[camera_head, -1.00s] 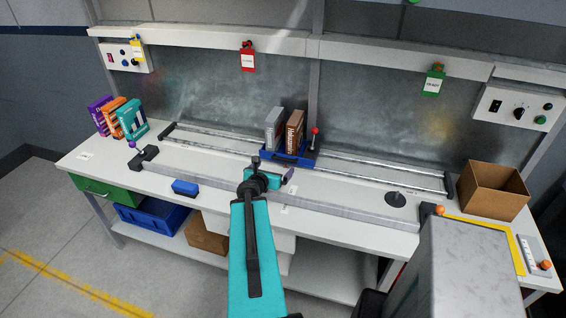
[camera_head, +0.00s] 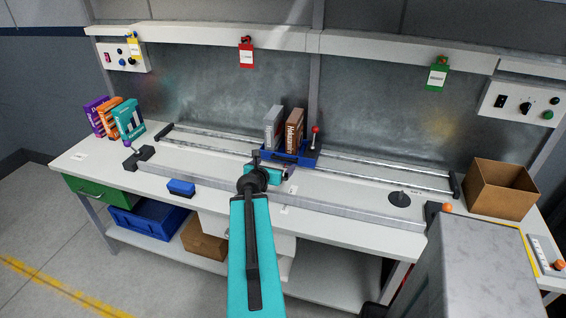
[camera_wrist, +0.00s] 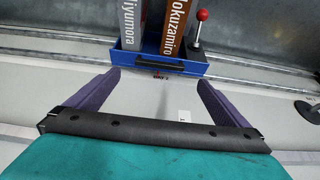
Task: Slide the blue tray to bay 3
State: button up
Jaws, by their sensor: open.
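The blue tray (camera_head: 298,161) sits on the two metal rails near the middle of the bench. It holds an upright grey book (camera_head: 273,128) and a brown book (camera_head: 295,130). A red-knobbed lever (camera_head: 316,130) stands at its right end. In the wrist view the tray's front wall (camera_wrist: 123,66) carries a dark handle (camera_wrist: 158,65). My gripper (camera_wrist: 158,82) is open and empty, its purple fingers spread just in front of the tray, with the handle ahead between them. In the head view my gripper (camera_head: 271,168) partly covers the tray's near side.
The rails (camera_head: 390,176) run clear on both sides of the tray. A long front bar (camera_head: 340,208) borders them. Yellow, red and green tags hang behind.

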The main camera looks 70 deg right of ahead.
aim_at(284, 158)
jog(key=shift+f+b, duration=0.15)
jog(key=shift+b, duration=0.15)
jog(key=shift+b+x, duration=0.95)
jog(key=shift+x, duration=4.35)
jog(key=shift+s, duration=0.15)
